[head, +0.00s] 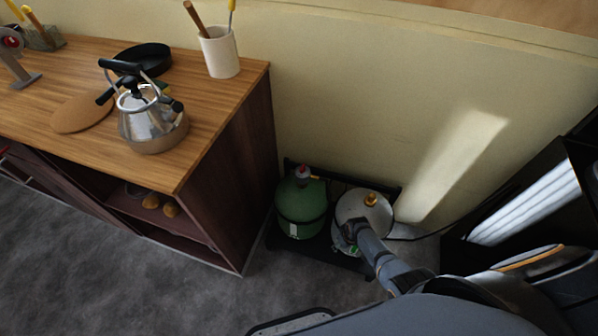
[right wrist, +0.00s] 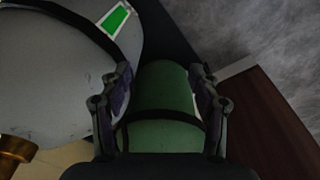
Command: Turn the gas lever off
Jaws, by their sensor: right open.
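A green gas bottle (head: 300,207) stands upright beside a light grey gas bottle (head: 376,217). A grey and red valve fitting (head: 303,172) with a small yellow part, possibly the lever, tops the green bottle. A brass valve (head: 371,199) tops the grey bottle and also shows in the right wrist view (right wrist: 16,150). My right gripper (head: 350,232) is in front of the grey bottle, partly covering it. In the right wrist view its fingers (right wrist: 161,70) are open, with the green bottle (right wrist: 160,95) seen between them; contact cannot be told. My left gripper is not in view.
The bottles stand in a black rack (head: 340,174) by the wall. A wooden counter (head: 215,110) at left carries a kettle (head: 148,115), a black pan (head: 143,58) and a white utensil cup (head: 220,55). A dark appliance (head: 560,190) stands at right. Grey floor is free in front.

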